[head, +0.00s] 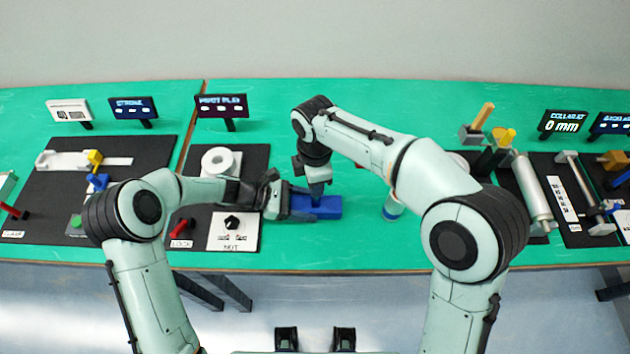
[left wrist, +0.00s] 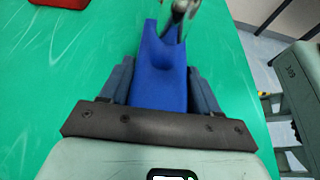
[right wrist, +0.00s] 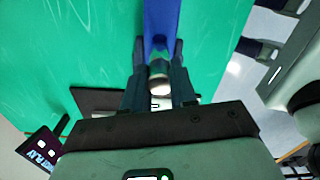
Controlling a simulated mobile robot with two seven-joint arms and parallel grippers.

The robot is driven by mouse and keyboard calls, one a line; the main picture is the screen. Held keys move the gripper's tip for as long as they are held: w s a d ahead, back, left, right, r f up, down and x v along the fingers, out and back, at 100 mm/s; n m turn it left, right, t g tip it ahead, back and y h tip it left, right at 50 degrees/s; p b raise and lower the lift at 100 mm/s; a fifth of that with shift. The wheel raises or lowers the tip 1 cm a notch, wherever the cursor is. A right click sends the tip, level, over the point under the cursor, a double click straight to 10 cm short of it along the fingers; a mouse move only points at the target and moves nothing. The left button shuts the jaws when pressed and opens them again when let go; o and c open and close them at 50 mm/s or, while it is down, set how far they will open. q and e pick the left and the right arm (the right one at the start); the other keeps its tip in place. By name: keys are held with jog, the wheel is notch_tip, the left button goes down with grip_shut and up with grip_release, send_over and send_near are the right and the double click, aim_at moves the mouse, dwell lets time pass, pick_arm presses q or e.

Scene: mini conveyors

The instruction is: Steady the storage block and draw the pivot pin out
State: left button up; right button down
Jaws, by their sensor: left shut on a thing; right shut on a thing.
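The blue storage block (head: 328,208) lies on the green table near the middle of the head view. My left gripper (head: 290,203) is shut on the block's left end; in the left wrist view the block (left wrist: 160,72) sits between its fingers. My right gripper (head: 316,190) points down over the block. In the right wrist view its fingers are shut on a metallic pin with a pale round end (right wrist: 159,85), just at the block (right wrist: 160,20). The metal pin (left wrist: 181,8) also shows at the block's far end in the left wrist view. How deep the pin sits is hidden.
A black board with a white roll (head: 220,160), a red lever (head: 182,229) and a white plate with a black nut (head: 232,223) lies at left. Green table is clear in front of the block.

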pick_arm(q)
jog(key=o, duration=1.2)
jog(key=shift+s+f, duration=0.1)
jog(key=shift+f, duration=0.2)
jog(key=shift+r, duration=0.15)
jog(key=v, duration=1.2)
